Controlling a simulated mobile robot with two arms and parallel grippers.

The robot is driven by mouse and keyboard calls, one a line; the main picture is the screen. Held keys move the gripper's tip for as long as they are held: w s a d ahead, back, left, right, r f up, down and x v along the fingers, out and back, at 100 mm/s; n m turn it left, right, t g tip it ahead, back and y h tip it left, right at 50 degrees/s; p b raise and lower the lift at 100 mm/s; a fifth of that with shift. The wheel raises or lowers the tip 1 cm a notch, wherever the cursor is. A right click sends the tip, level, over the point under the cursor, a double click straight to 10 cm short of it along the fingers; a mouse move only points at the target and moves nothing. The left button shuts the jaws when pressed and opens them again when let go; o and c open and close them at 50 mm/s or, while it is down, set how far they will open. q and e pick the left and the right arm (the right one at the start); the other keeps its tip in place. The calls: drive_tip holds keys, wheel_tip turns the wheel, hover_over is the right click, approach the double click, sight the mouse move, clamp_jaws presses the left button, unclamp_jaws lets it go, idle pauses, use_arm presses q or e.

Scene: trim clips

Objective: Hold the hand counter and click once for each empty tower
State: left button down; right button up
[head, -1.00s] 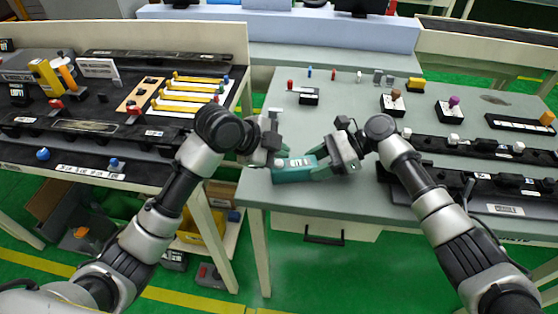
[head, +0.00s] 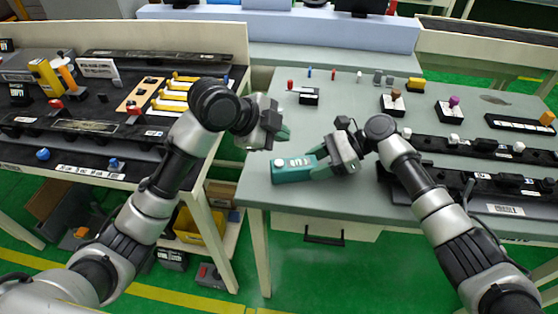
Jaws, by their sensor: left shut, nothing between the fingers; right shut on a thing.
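The teal hand counter (head: 291,170) lies near the front left of the grey-green table. Its top has a white button or dial and a small display with digits too small to read. My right gripper (head: 325,163) is shut on the counter's right end. My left gripper (head: 284,133) is shut and empty, above and just behind the counter, apart from it. No object that I can clearly tell is a tower shows; several small pegs (head: 309,72) and blocks with coloured knobs (head: 396,97) stand further back on the table.
The grey-green table (head: 345,221) has black strips with knobs (head: 480,145) on the right. A black-topped bench (head: 60,135) at the left holds yellow bars, a yellow can and labelled rails. A drawer (head: 324,232) sits under the table's front edge. The table's middle is fairly clear.

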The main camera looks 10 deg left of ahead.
drive_tip(key=o, duration=0.8)
